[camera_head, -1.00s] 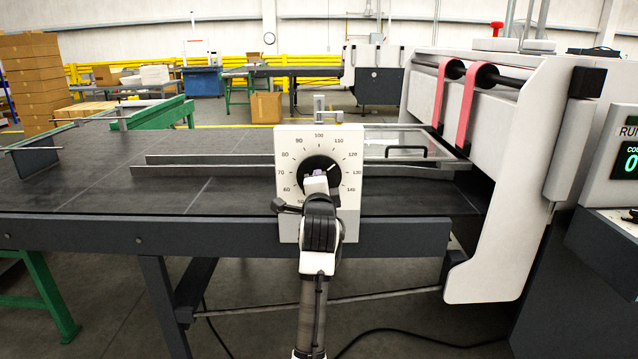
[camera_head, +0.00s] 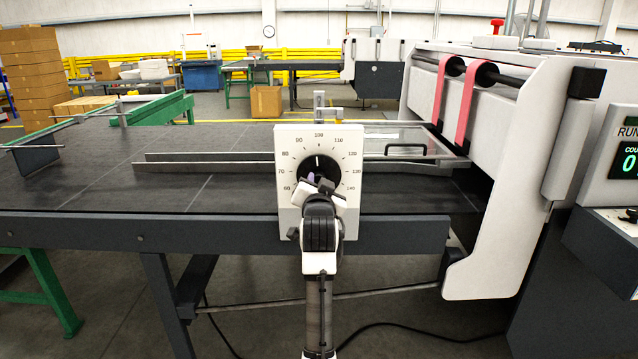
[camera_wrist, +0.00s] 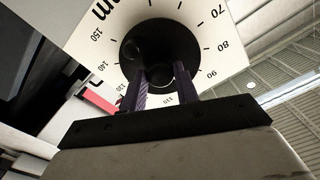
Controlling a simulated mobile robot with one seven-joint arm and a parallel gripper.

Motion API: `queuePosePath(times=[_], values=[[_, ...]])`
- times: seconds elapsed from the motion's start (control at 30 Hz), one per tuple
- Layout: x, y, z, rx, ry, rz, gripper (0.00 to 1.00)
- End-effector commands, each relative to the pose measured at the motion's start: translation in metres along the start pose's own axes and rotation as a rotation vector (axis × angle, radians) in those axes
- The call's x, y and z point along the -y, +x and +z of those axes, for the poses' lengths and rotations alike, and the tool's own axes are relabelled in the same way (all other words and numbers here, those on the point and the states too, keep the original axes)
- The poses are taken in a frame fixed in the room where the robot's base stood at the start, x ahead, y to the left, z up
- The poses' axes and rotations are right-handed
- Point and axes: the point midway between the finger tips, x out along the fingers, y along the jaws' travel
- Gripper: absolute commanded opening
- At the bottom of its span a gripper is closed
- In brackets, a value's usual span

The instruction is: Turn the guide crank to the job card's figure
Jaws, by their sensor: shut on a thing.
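The guide dial is a white plate (camera_head: 345,205) with printed figures from about 60 to 140, standing at the near edge of the dark table. Its black crank disc (camera_head: 319,163) carries a white mark that points up, near 100. My gripper (camera_head: 317,184) is in front of the disc's lower part, hiding the lowest figures. In the wrist view my gripper's two purple fingers (camera_wrist: 161,88) are shut on the crank's dark round handle (camera_wrist: 158,72). The plate's upside-down figures show around the disc there. I cannot make out a job card.
Two long guide rails (camera_head: 215,169) lie on the table (camera_head: 100,165) behind the dial. A white machine (camera_head: 510,190) with pink belts stands to the right, with a display panel (camera_head: 628,160) at the far right. A cable lies on the floor below.

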Motion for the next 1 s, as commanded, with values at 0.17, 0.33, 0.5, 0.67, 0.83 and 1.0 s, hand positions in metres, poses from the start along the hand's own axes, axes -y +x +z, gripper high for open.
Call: queuePosePath(times=[0.17,0.33,0.5,0.67,0.83,1.0], values=[[-0.0001,0.0,-0.0004,0.001,-0.168,0.0,0.07],[-0.0003,0.0,-0.0003,0.002,-0.328,0.0,0.07],[-0.0005,0.0001,-0.0003,0.002,-0.49,0.0,0.07],[-0.0006,0.0001,-0.0003,0.002,-0.642,0.0,0.07],[-0.0005,0.0001,-0.0002,0.003,-0.803,-0.001,0.07],[-0.0005,0.0001,-0.0001,0.003,-0.965,-0.001,0.07]])
